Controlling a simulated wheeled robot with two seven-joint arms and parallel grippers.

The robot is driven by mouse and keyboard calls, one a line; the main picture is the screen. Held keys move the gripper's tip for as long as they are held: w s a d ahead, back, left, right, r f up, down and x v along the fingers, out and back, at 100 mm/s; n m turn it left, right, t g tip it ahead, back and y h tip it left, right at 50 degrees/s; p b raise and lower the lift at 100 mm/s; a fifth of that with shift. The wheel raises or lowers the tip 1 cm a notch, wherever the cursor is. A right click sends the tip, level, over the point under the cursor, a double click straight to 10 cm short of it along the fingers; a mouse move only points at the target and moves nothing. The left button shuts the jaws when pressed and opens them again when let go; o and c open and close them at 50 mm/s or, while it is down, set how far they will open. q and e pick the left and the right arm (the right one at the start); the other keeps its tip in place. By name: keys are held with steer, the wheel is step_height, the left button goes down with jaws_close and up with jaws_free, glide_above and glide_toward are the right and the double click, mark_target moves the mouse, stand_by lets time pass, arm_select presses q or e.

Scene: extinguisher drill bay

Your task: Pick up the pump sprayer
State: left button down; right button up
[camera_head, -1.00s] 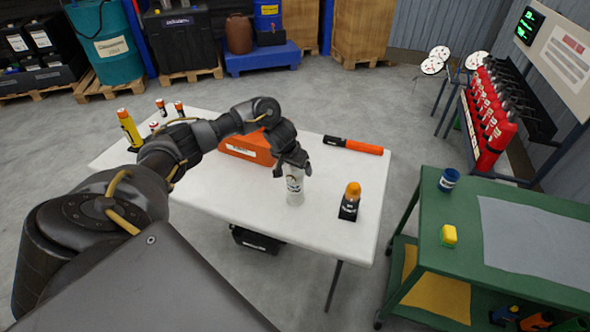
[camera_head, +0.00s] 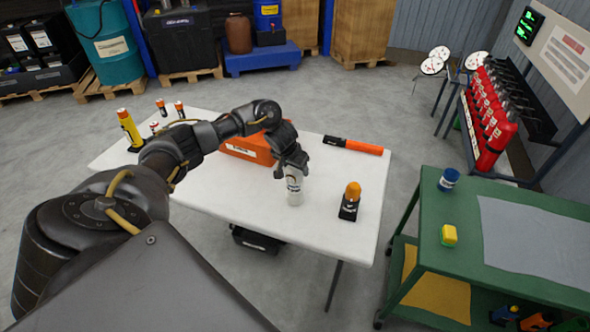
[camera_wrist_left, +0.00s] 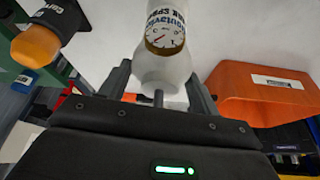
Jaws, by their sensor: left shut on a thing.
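The pump sprayer is a small white bottle (camera_head: 295,190) with a printed label, upright and apparently standing on the white table (camera_head: 250,208). My left gripper (camera_head: 292,171) comes down over its upper part from above and is shut on it. In the left wrist view the white bottle (camera_wrist_left: 162,68) sits between the two dark fingers (camera_wrist_left: 160,88), its label with a dial picture facing the camera. The fingers and palm hide its top. My right gripper is not in view.
An orange bin (camera_head: 247,150) stands just behind left of the bottle. A black device with an orange top (camera_head: 350,203) stands to the right, and an orange-black flashlight (camera_head: 353,146) lies behind. A green cart (camera_head: 437,260) is at the right. The front of the table is clear.

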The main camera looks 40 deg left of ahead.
arm_select(q)
steer(key=shift+r, duration=0.1)
steer(key=shift+r, duration=0.1)
steer(key=shift+w+r, duration=0.1)
steer(key=shift+r, duration=0.75)
steer(key=shift+a+r, duration=0.1)
steer(key=shift+r, duration=0.65)
steer(key=s+a+r, duration=0.2)
steer(key=s+r, duration=0.2)
steer(key=s, duration=0.2)
steer(key=s+a+r, duration=0.2)
steer(key=s+r, duration=0.3)
steer(key=s, duration=0.2)
steer(key=shift+s+a+r, duration=0.15)
steer(key=shift+a+r, duration=0.15)
steer(key=shift+a, duration=0.05)
steer(key=shift+d, duration=0.1)
